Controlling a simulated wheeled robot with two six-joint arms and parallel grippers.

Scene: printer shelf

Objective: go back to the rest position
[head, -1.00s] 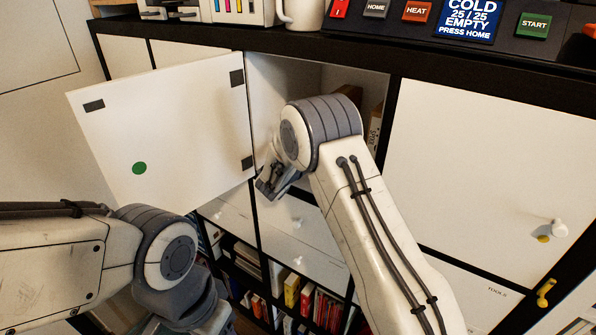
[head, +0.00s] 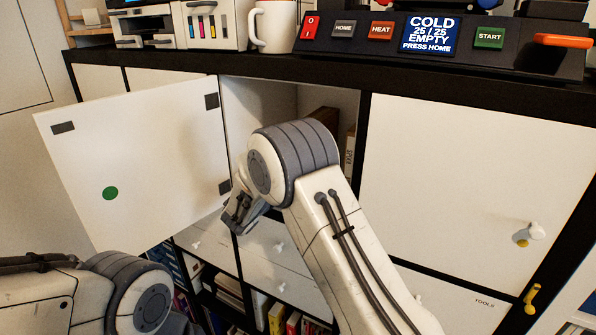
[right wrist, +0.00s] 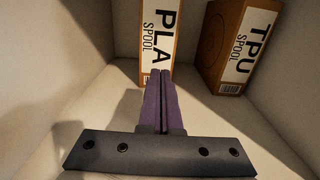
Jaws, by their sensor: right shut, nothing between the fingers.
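My right gripper (right wrist: 160,75) is shut with nothing between its purple fingers in the right wrist view. It points into the open cupboard compartment, in front of a PLA spool box (right wrist: 158,40) and left of a TPU spool box (right wrist: 238,45). In the head view the same gripper (head: 238,212) is low beside the open door's right edge, partly hidden by my right wrist. My left arm comes in at the lower left, and its gripper is out of the picture.
The white cupboard door (head: 150,150) with a green dot stands open to the left. The closed door (head: 470,190) is on the right. A printer (head: 215,25), a white mug (head: 273,25) and a control panel (head: 440,38) stand on top. Lower shelves hold books.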

